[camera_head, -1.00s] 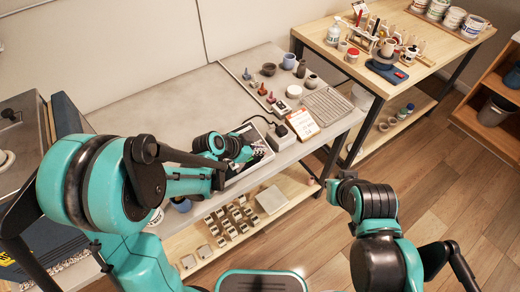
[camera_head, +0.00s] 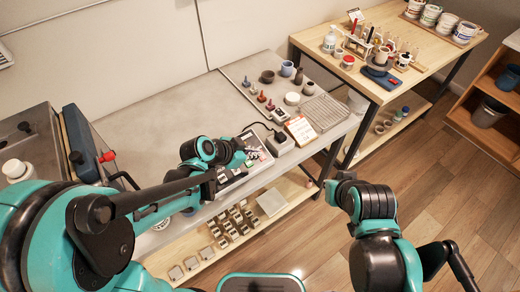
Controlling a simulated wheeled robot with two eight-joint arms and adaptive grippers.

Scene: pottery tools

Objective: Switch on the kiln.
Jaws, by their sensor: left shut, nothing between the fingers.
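What looks like the kiln is a grey box (camera_head: 22,128) with a dark blue front panel (camera_head: 80,142) at the left end of the grey table. A red knob or lever (camera_head: 106,156) sticks out from its panel; I cannot tell its setting. My left gripper (camera_head: 238,156) is shut and empty, over the grey table near its front edge, well to the right of the kiln and apart from it. My left arm hides the lower part of the kiln. My right arm (camera_head: 368,202) is folded low over the floor, and its gripper does not show.
The grey table (camera_head: 165,115) is bare between the kiln and my left gripper. A wooden table (camera_head: 425,62) is at the back right.

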